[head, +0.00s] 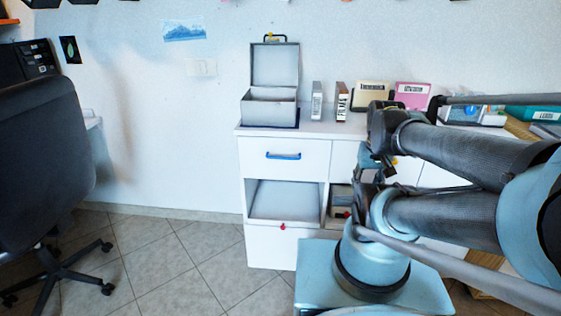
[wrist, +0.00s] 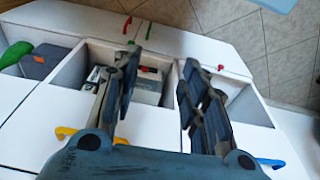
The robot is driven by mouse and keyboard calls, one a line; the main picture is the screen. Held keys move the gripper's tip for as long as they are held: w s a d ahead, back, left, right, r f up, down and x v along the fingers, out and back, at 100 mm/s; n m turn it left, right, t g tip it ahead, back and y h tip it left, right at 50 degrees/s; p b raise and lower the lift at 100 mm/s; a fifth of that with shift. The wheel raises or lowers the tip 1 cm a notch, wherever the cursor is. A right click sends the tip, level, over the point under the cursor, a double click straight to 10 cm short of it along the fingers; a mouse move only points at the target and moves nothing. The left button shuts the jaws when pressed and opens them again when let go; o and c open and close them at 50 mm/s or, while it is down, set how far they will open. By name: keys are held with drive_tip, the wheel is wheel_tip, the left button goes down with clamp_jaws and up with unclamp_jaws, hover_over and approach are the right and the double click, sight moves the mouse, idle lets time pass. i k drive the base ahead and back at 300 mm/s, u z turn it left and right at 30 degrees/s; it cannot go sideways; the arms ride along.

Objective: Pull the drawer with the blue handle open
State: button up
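The drawer with the blue handle is the top left white front of the cabinet, and it looks flush with it. Its blue handle (head: 283,155) is a horizontal bar in the head view. The blue handle also shows at the lower right of the wrist view (wrist: 270,162), beside the base of the right finger. My gripper (wrist: 160,60) is open, with two dark fingers apart and nothing seen between them. It is in front of the cabinet, to the right of the blue handle in the head view, where my arm partly hides it.
Below the drawer is an open compartment (head: 283,200), then a front with a red knob (head: 283,226). A yellow handle (wrist: 65,132) is left of my gripper. An open grey box (head: 270,110) and several disc cases stand on top. A black chair (head: 45,150) is at left; floor between is clear.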

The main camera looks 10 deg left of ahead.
sight(261, 157)
drive_tip(key=u, duration=1.5)
drive_tip(key=k, duration=0.95)
drive_tip(key=z, duration=1.4)
drive_tip(key=i, duration=0.5)
drive_tip(key=u, duration=0.05)
